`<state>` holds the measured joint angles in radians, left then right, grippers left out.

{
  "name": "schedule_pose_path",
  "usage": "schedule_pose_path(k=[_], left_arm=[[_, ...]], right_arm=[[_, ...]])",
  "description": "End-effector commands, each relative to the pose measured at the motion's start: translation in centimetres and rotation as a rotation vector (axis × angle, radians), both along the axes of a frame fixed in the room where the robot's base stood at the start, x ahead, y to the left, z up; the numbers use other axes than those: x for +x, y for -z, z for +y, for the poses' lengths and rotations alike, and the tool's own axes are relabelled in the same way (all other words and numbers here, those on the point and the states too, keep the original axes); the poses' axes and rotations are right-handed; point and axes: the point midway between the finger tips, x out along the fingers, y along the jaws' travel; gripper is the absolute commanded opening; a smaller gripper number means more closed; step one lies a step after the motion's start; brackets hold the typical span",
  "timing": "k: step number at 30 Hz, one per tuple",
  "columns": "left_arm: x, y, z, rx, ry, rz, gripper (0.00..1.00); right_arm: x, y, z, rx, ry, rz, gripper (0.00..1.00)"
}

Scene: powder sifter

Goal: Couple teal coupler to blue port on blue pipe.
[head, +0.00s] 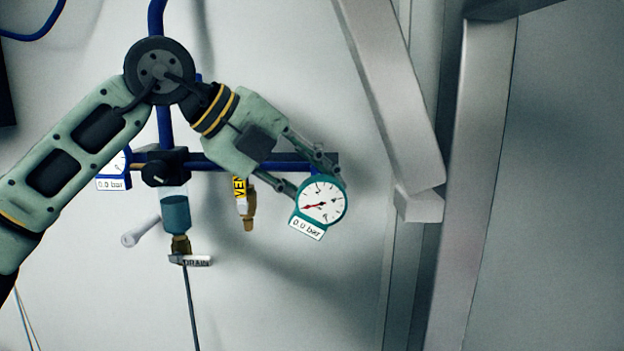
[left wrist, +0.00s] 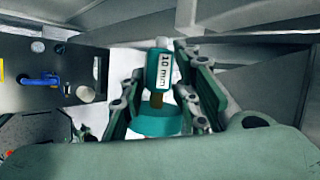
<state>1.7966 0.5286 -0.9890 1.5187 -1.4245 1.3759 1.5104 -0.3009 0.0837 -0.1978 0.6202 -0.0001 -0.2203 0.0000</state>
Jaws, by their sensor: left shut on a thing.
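The teal coupler (left wrist: 160,70), with a white "10 mm" label, lies between the fingers of my left gripper (left wrist: 158,88) in the left wrist view. A teal-rimmed gauge (head: 322,201) is joined to it and reads 0.0 bar. In the head view my left gripper (head: 308,176) is shut on the coupler near the right end of the blue pipe (head: 285,158). The fingers and gauge hide most of the coupler there. I cannot make out the blue port clearly, nor whether the coupler touches it. My right gripper is not in view.
Another gauge (head: 112,165) is at left. Grey metal beams (head: 385,85) stand at right.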

Motion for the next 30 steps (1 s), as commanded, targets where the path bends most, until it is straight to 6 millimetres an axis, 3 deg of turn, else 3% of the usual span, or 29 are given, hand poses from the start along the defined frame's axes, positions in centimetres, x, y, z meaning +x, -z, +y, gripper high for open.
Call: schedule_pose_path(k=[30], left_arm=[[5.9,-0.1,0.0,0.0,0.001,0.0,0.06]], right_arm=[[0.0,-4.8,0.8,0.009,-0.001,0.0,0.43]])
